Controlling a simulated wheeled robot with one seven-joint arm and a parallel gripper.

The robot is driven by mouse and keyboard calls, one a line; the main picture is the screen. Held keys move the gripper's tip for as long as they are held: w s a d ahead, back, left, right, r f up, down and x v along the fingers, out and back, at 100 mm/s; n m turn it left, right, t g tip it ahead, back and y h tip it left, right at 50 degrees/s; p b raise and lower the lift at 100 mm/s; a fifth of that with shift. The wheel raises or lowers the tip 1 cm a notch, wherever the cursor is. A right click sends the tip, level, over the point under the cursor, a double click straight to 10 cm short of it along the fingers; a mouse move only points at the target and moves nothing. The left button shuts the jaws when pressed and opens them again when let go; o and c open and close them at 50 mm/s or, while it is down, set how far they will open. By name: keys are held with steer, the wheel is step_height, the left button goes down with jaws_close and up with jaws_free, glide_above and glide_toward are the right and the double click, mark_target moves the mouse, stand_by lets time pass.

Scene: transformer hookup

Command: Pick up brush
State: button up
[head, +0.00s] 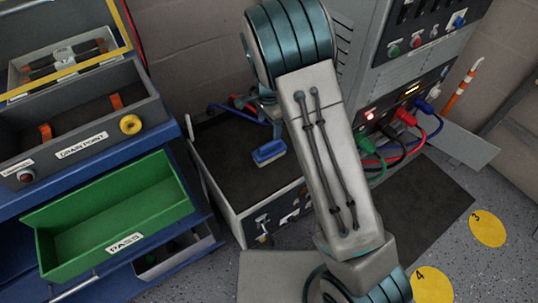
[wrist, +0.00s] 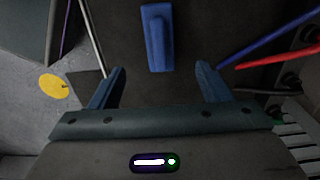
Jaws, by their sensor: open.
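The brush (head: 269,153) is a small blue block-like thing lying on the dark top of a low grey unit (head: 222,171) in the head view. In the wrist view the brush (wrist: 157,38) lies at the upper middle, lengthwise away from me. My gripper (wrist: 160,84) is open and empty, its two blue fingers spread left and right. The brush lies ahead of the gap between the fingers, apart from both.
A blue cart at left carries a green PASS tray (head: 118,216) and a grey DRAIN POINT bin (head: 85,135). At right, a grey panel (head: 420,75) has red, black, green and blue cables plugged in. Blue and red cables (wrist: 275,54) run at right in the wrist view.

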mark_target(270, 144)
step_height(270, 144, down, 13)
steer(key=b, duration=0.3)
steer(key=shift+d+b, duration=0.1)
steer(key=shift+b, duration=0.3)
steer(key=c, duration=1.1)
